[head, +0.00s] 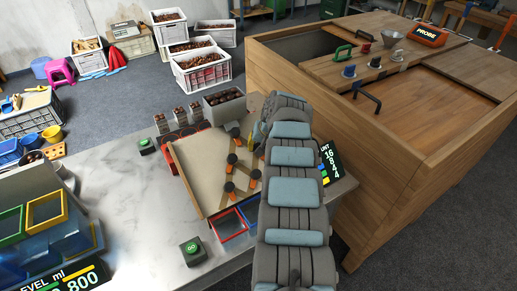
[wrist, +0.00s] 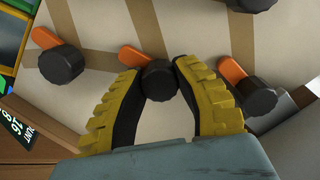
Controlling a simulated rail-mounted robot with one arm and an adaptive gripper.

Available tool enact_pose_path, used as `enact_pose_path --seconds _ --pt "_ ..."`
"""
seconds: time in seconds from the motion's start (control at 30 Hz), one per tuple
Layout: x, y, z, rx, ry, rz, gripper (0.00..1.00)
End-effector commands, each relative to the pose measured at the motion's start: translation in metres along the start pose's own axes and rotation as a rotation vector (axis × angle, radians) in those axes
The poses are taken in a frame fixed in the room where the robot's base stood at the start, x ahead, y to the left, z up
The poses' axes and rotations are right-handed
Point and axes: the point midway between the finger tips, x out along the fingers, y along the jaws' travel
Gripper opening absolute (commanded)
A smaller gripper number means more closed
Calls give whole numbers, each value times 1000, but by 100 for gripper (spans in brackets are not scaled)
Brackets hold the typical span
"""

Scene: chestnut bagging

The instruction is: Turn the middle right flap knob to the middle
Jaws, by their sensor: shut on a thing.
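In the wrist view my gripper (wrist: 160,82) is shut on a round black flap knob (wrist: 160,80), with a yellow ribbed finger on either side. This knob is the middle one of a row of three. Its orange pointer (wrist: 133,55) points up and to the left. In the head view the sloping board (head: 196,153) stands on the bench, with several black-and-orange knobs on it.
In the wrist view a knob (wrist: 62,63) lies to the left and another (wrist: 257,96) to the right of the held one, close to the fingers. A display (head: 327,164) stands right of the board. Coloured trays (head: 228,225) lie at its lower edge.

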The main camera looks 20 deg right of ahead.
Motion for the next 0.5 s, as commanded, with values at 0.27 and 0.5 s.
enact_pose_path --seconds 0.27,0.5 --pt "4 1 2 76 -6 -9 0" --pt "4 1 3 143 -9 -18 0"
